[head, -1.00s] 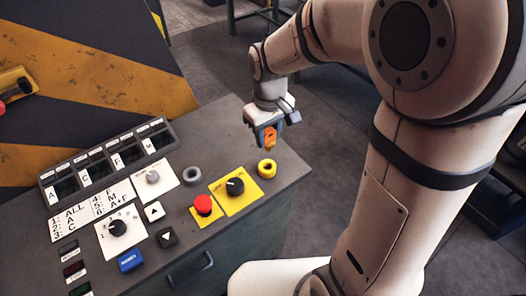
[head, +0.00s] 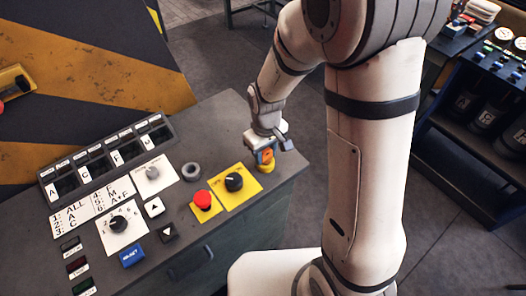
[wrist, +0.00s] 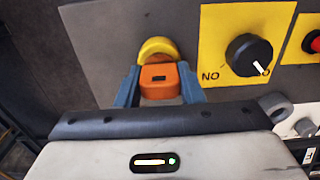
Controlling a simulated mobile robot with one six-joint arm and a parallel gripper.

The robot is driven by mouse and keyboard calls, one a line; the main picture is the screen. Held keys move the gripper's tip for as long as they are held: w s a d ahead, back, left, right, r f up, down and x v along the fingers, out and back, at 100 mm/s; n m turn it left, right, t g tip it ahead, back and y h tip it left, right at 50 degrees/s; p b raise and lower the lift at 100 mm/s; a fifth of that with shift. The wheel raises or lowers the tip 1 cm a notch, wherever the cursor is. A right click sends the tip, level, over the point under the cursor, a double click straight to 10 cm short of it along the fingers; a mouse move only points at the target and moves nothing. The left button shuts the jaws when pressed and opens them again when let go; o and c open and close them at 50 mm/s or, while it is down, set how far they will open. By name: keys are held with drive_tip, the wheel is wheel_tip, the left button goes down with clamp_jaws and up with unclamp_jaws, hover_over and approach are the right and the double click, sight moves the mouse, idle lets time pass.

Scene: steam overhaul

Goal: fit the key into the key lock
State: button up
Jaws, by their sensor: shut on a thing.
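My gripper (head: 265,156) is shut on the orange key (wrist: 160,83), whose block-shaped head with a dark slot shows between the two blue fingers in the wrist view. The key also shows in the head view (head: 267,155). The key lock, a round yellow collar (head: 265,168), stands on the grey console top near its right edge. In the wrist view the collar (wrist: 157,48) shows just beyond the key, partly covered by it. The key is right at the collar; whether its tip is inside is hidden.
A yellow plate with a black rotary knob (head: 234,183) is beside the lock. A red button (head: 202,200) and a grey ring (head: 191,172) are farther left. More switches fill the console (head: 225,125). A dark rack (head: 475,110) stands at right.

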drive_tip(key=shift+f+b, duration=0.4)
drive_tip(key=shift+f, duration=0.05)
drive_tip(key=o, duration=1)
drive_tip(key=shift+r, duration=0.1)
drive_tip(key=shift+r+p, duration=0.6)
wheel_tip(320, 180, up, 12)
drive_tip(key=f+b, duration=0.1)
drive_tip(key=s+d+r+m+t, duration=0.1)
drive_tip(key=s+d+r+m, duration=0.1)
drive_tip(key=s+d, duration=0.2)
drive_tip(key=s+d+r+m+t, duration=0.1)
drive_tip(key=s+d+r+m, duration=0.1)
drive_tip(key=s+d, duration=0.2)
drive_tip(key=s+d+r+m+t, duration=0.1)
drive_tip(key=s+d+r+m, duration=0.1)
drive_tip(key=s, duration=0.3)
drive_tip(key=shift+d+r+m, duration=0.2)
drive_tip(key=shift+d+r, duration=0.05)
drive_tip(key=shift+d, duration=0.2)
drive_tip(key=shift+d+r+m, duration=0.2)
drive_tip(key=shift+d, duration=0.25)
